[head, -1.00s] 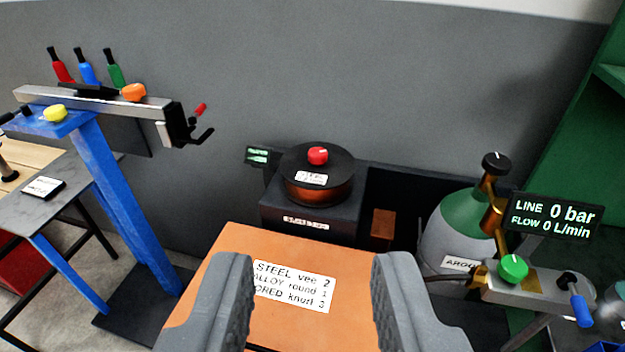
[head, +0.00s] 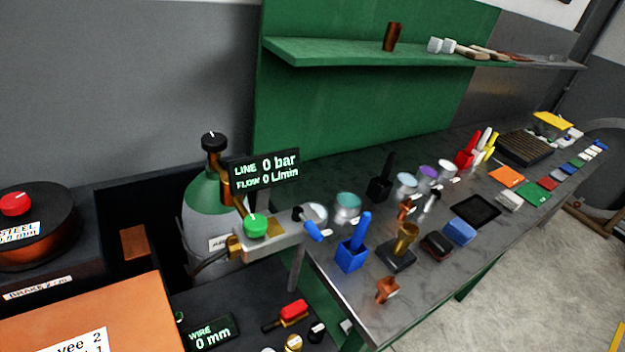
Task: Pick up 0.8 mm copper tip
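No label reading 0.8 mm copper tip can be made out. On the grey bench (head: 375,318) several small copper or brass-coloured pieces show. One copper piece (head: 387,290) lies near the front edge, and another (head: 404,210) is farther back among the jars. A brass-coloured cup-like piece (head: 405,238) stands on a dark block (head: 396,258). I cannot tell which, if any, is the tip. My gripper is not visible in the present view.
A blue holder (head: 352,256), a black holder (head: 380,188) and small jars (head: 347,203) crowd the near bench. A green-topped gas cylinder (head: 203,200) with a display (head: 264,175) stands left of it. A green shelf (head: 350,52) overhangs the back. Floor is free at right.

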